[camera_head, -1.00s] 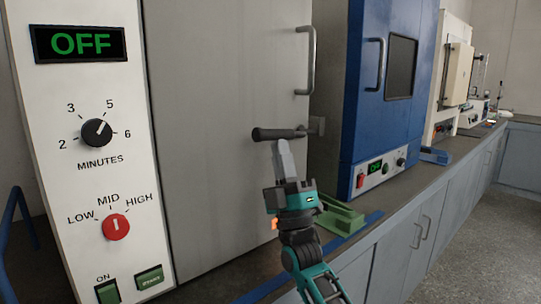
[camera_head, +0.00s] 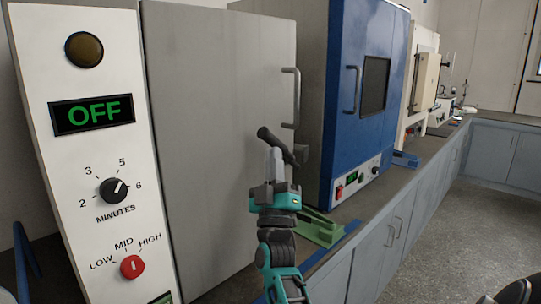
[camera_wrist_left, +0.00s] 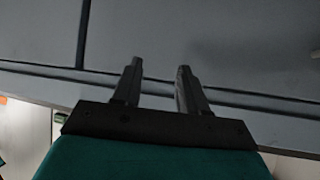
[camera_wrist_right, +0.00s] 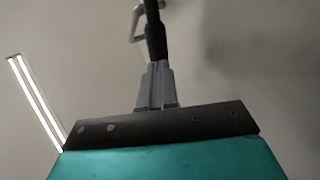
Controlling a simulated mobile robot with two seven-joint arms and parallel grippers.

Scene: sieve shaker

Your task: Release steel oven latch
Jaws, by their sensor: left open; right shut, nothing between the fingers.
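The steel oven's grey door (camera_head: 215,120) stands beside the white control panel and looks shut. Its latch, a dark lever (camera_head: 276,142) at the door's right edge, slants with its left end raised. My right gripper (camera_head: 274,158) is shut and empty, its fingertips up against the lever from below; I cannot tell whether they still press. In the right wrist view the lever (camera_wrist_right: 155,38) rises just beyond the closed fingertips (camera_wrist_right: 157,72). My left gripper (camera_wrist_left: 158,72) is open and empty in its wrist view, near grey surfaces.
A fixed pull handle (camera_head: 293,98) sits on the door above the lever. A blue oven (camera_head: 352,140) stands to the right on the counter. A green block-like piece (camera_head: 322,230) lies on the counter beside my right arm.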

